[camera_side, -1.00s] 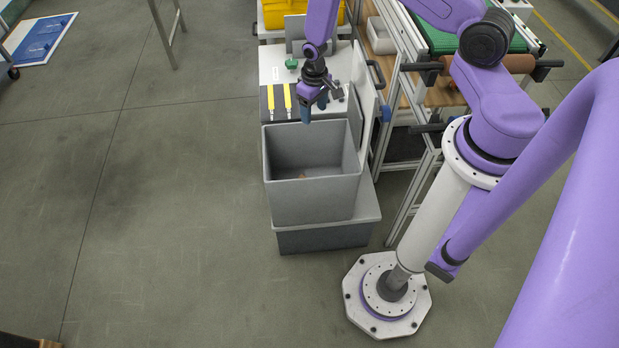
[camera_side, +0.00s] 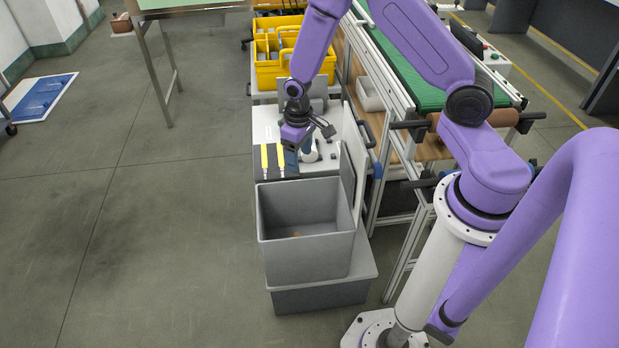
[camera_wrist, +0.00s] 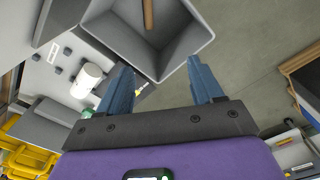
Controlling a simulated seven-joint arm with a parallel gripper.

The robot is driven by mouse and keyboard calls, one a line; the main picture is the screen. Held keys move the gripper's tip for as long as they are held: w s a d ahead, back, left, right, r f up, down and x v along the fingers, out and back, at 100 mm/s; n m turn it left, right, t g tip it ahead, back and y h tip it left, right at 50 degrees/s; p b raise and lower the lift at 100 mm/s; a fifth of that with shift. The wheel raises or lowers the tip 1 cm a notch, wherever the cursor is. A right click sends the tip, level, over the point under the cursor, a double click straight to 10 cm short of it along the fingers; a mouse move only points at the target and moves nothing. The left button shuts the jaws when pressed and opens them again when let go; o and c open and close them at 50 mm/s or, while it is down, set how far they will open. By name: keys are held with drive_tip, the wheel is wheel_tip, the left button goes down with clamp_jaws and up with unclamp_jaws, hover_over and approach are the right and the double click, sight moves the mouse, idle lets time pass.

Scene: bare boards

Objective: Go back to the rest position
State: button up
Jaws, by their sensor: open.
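My gripper (camera_wrist: 162,88) is open in the wrist view, with its two blue fingers apart and nothing between them. In the side view my gripper (camera_side: 300,150) hangs over the white work surface (camera_side: 266,122), behind the grey bin. The grey bin (camera_side: 305,256) stands open on a darker grey base. It also shows in the wrist view (camera_wrist: 185,62), with a brown stick-like object (camera_wrist: 148,14) inside.
Two yellow-handled tools (camera_side: 265,158) lie beside my gripper. A white cylinder (camera_wrist: 88,80) stands on the work surface. Yellow crates (camera_side: 266,68) sit behind. A green conveyor (camera_side: 425,92) runs at right.

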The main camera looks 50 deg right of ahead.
drive_tip(key=s+a+r+n, duration=0.5)
drive_tip(key=s+a+r, duration=0.4)
drive_tip(key=s+r, duration=0.3)
drive_tip(key=s+d+r+n, duration=0.2)
drive_tip(key=s+r+n, duration=0.3)
drive_tip(key=s+r, duration=0.4)
drive_tip(key=s, duration=0.5)
drive_tip(key=shift+s+d+n, duration=0.3)
drive_tip(key=shift+n, duration=0.1)
drive_tip(key=shift+r, duration=0.1)
